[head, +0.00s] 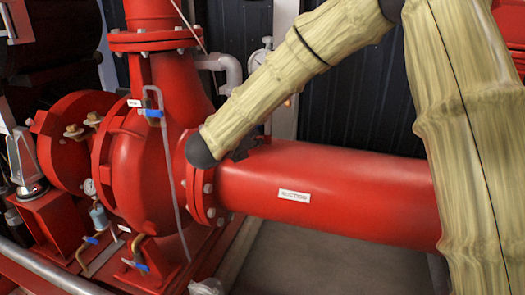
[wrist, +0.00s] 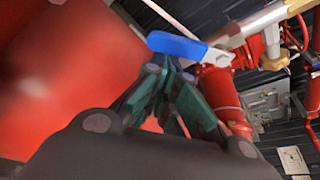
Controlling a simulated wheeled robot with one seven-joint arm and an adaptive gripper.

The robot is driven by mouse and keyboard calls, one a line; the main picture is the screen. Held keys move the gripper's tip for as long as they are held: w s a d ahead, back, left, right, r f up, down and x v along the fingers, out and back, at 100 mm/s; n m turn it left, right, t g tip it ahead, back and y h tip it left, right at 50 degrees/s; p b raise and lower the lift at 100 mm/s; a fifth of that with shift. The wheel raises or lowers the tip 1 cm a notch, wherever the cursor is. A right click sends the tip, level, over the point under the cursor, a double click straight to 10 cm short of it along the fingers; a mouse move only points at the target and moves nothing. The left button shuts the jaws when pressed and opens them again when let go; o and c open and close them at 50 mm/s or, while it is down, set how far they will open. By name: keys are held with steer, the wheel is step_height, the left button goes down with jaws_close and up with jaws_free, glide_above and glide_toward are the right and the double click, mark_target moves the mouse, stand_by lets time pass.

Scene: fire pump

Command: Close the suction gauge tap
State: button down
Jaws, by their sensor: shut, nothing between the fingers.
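The suction gauge tap shows in the wrist view as a blue lever handle (wrist: 178,45) on a pale metal lever. It lies just beyond the tips of my gripper (wrist: 166,78). The fingers are dark green, close together and empty. I cannot tell whether the tips touch the handle. In the head view my arm covers the tap, and a white-rimmed gauge (head: 264,49) shows partly behind the arm. The red pipe labelled suction (head: 330,190) runs right from the pump, below my arm.
The red pump casing (head: 140,175) stands left of my arm. Other blue-handled taps are on the pump, one high (head: 152,113) and others low. In the wrist view a large red surface (wrist: 70,70) fills the left, close to my fingers. A dark ribbed wall (head: 340,115) stands behind.

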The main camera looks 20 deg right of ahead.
steer(key=m+b, duration=0.1)
steer(key=b, duration=0.1)
steer(key=w+a+m+y+b, duration=0.1)
steer(key=m+b, duration=0.1)
steer(key=b, duration=0.1)
steer(key=shift+a+r+t+y, duration=0.25)
steer(key=shift+r+t+y, duration=0.05)
steer(key=shift+r+t, duration=0.1)
steer(key=shift+w+a+r+m+t+y+b, duration=0.2)
steer(key=shift+r+m+b, duration=0.3)
steer(key=shift+b, duration=0.35)
steer(key=shift+w+a+r+m+t+y+b, duration=0.1)
steer(key=shift+a+r+m+y+b, duration=0.1)
steer(key=shift+r+m+b, duration=0.45)
steer(key=shift+f, duration=0.2)
steer(key=shift+a, duration=0.1)
